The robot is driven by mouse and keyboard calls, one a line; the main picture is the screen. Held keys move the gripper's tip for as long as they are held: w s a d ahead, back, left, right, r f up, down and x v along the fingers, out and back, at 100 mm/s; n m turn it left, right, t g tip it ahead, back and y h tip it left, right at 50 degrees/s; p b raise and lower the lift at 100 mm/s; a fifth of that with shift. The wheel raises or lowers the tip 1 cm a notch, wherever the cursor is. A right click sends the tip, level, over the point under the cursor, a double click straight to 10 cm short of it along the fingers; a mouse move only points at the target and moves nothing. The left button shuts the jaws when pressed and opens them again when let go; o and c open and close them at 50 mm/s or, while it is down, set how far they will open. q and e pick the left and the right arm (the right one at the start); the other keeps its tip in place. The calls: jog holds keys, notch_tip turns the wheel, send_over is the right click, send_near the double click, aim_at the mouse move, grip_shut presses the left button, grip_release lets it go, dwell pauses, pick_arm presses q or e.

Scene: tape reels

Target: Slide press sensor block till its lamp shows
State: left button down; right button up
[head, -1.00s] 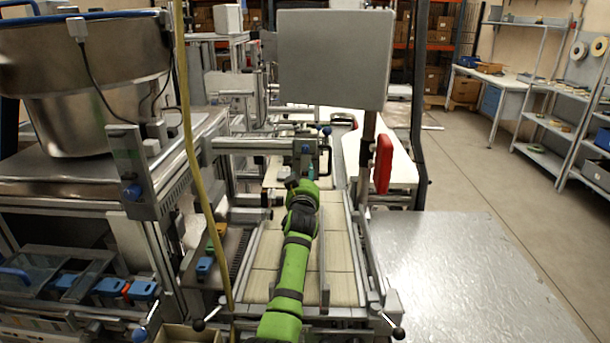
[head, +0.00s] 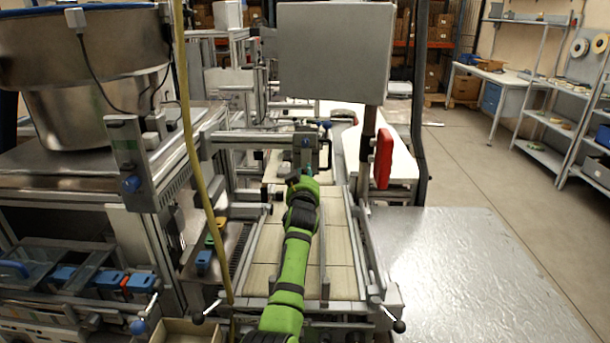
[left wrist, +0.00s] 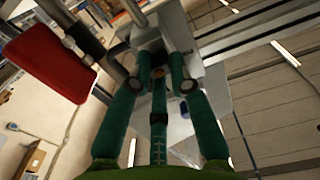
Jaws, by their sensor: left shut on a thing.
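The grey sensor block (head: 306,150) sits at the right end of a horizontal metal bar over the conveyor. In the left wrist view a pale grey block (left wrist: 158,38) is between the far ends of the green fingers. My left gripper (head: 306,173) reaches up to the block from the front, and its green fingers (left wrist: 160,80) are shut on it. The gripper hides the block's lower part in the head view. I cannot make out a lit lamp in either view. My right gripper is not in view.
A metal bar (head: 250,141) runs left from the block. A grey panel (head: 335,52) on a post and a red part (head: 384,158) stand to the right. A yellow hose (head: 193,150) hangs at left. A bare metal table (head: 470,270) lies at right.

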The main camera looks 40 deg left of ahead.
pick_arm(q)
jog(key=shift+f, duration=0.4)
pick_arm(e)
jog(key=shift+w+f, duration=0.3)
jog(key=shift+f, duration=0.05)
pick_arm(q)
jog(key=c, duration=1.1)
grip_release()
jog(key=v, duration=1.2)
jog(key=shift+d, duration=0.1)
